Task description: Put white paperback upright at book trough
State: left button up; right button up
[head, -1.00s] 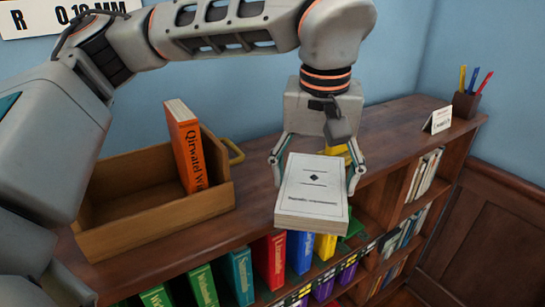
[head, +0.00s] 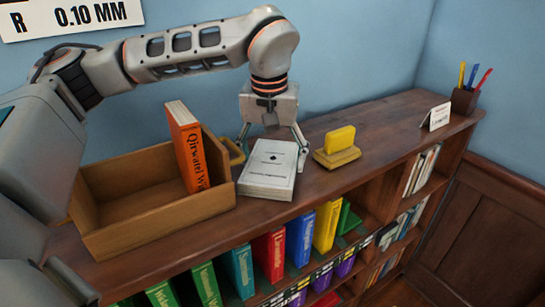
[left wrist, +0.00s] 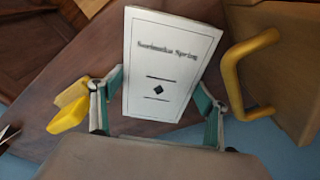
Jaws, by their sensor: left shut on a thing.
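The white paperback (head: 268,170) has its cover facing up and is close above or on the bookcase top, just right of the trough; I cannot tell if it touches. My left gripper (head: 273,150) is shut on it from the back, a finger at each side. The left wrist view shows the cover (left wrist: 168,65) between the two fingers (left wrist: 160,105). The book trough (head: 150,229) is an open wooden box on the left of the bookcase top. An orange book (head: 188,150) stands in its right end, with empty room left of it. My right gripper is not seen.
A yellow handle (head: 236,150) sticks out at the trough's right end. A small white card (head: 436,117) and a pen cup (head: 464,101) are at the far right. Books fill shelves below.

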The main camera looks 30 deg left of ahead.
pick_arm(q)
jog(key=shift+f, duration=0.1)
jog(key=o, duration=0.9)
jog(key=shift+f, duration=0.1)
jog(key=o, duration=0.4)
